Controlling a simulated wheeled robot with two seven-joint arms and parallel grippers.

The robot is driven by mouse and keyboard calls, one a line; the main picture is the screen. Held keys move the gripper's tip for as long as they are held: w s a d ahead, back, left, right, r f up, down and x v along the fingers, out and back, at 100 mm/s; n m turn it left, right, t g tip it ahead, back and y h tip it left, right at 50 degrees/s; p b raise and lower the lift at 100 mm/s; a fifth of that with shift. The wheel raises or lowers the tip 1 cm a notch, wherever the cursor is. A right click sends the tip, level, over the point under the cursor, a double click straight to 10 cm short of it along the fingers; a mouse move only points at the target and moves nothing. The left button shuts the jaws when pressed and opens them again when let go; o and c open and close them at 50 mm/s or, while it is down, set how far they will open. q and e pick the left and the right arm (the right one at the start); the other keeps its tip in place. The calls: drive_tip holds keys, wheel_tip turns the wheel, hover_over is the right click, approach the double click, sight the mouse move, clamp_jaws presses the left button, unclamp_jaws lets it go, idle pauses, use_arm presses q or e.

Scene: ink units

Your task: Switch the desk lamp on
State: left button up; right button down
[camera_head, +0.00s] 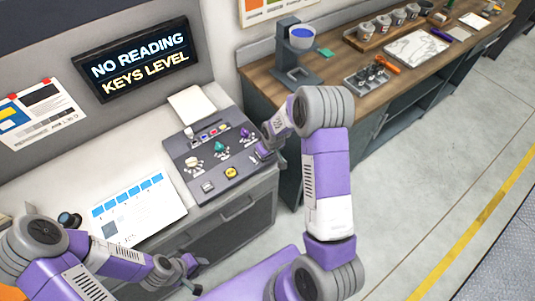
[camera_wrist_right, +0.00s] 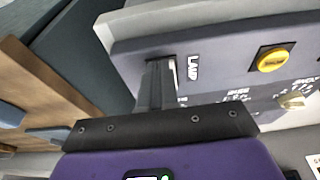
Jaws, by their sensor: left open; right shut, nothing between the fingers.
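A dark control panel (camera_head: 188,150) stands on the cabinet. In the right wrist view the panel face (camera_wrist_right: 225,55) carries a label reading LAMP (camera_wrist_right: 193,67). A narrow pale edge, possibly part of the lamp switch (camera_wrist_right: 173,72), shows beside the label. My right gripper (camera_wrist_right: 157,75) is shut and its fingers are at that spot, hiding most of it; I cannot tell if they touch. In the head view my right gripper (camera_head: 262,151) is at the panel's right edge. My left gripper (camera_head: 193,275) is open and empty, low in front of the cabinet. No lit lamp is recognizable.
A round yellow button (camera_head: 231,172) and several coloured knobs are on the panel. A sign (camera_head: 138,60) reads NO READING, KEYS LEVEL. A white sheet (camera_head: 137,208) lies left of the panel. A wooden bench (camera_head: 335,100) with a stand, tray and cups is at right.

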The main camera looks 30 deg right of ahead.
drive_tip(key=shift+w, duration=0.2)
drive_tip(key=shift+w+a+r, duration=0.15)
drive_tip(key=shift+w+r, duration=0.25)
drive_tip(key=shift+w, duration=0.25)
drive_tip(key=shift+r, duration=0.25)
drive_tip(key=p+v, duration=0.2)
drive_tip(key=v, duration=0.1)
drive_tip(key=p+v, duration=0.1)
drive_tip(key=shift+w+r, duration=0.25)
drive_tip(key=shift+w, duration=0.05)
drive_tip(key=s+r+b, duration=0.1)
drive_tip(key=s+r, duration=0.3)
drive_tip(key=r, duration=0.4)
drive_tip(key=shift+s+d, duration=0.2)
drive_tip(key=shift+s, duration=0.15)
